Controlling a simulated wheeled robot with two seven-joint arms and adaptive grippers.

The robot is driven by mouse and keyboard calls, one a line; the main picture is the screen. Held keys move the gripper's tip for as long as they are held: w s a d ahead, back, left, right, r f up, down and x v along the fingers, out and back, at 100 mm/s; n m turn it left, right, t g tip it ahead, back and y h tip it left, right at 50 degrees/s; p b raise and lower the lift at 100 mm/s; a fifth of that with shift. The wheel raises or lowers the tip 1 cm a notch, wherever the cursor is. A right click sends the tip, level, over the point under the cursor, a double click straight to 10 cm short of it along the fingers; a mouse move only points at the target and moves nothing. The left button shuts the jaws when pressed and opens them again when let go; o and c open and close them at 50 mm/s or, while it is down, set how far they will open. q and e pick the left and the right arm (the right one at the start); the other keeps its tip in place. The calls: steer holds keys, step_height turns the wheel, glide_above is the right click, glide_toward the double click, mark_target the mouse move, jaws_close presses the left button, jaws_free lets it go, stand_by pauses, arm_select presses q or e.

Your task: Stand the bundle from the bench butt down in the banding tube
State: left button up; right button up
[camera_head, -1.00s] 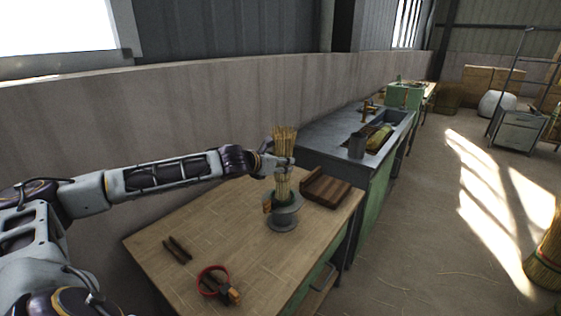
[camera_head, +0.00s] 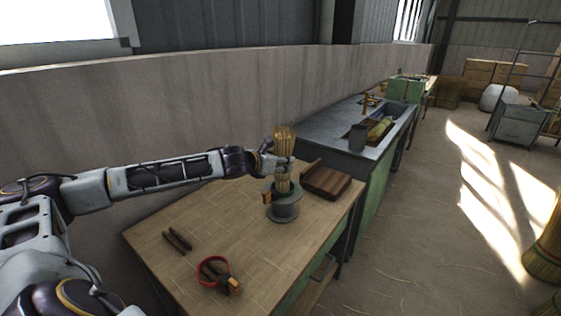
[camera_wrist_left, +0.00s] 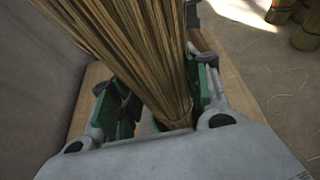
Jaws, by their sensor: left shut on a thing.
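The bundle (camera_head: 284,142) is a sheaf of straw-coloured stalks, held nearly upright with its lower end in the mouth of the grey banding tube (camera_head: 284,208). The tube stands on a round base on the wooden bench (camera_head: 215,222). My left gripper (camera_head: 280,164) is shut around the bundle above the tube's rim. In the left wrist view the bundle (camera_wrist_left: 135,50) rises between the green finger pads. Whether its butt rests on the tube's floor is hidden. My right gripper is not in view.
A brown wooden tray (camera_head: 327,183) sits right of the tube. A grey sink counter (camera_head: 340,128) stands behind. The bench's left middle is clear.

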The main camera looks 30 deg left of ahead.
arm_select(q)
steer(key=o, duration=1.1)
steer(key=d+v, duration=0.1)
steer(key=v, duration=1)
steer(key=shift+s+a+r, duration=0.2)
steer(key=shift+s+a, duration=0.2)
steer(key=shift+a, duration=0.1)
stand_by(0.7)
stand_by(1.6)
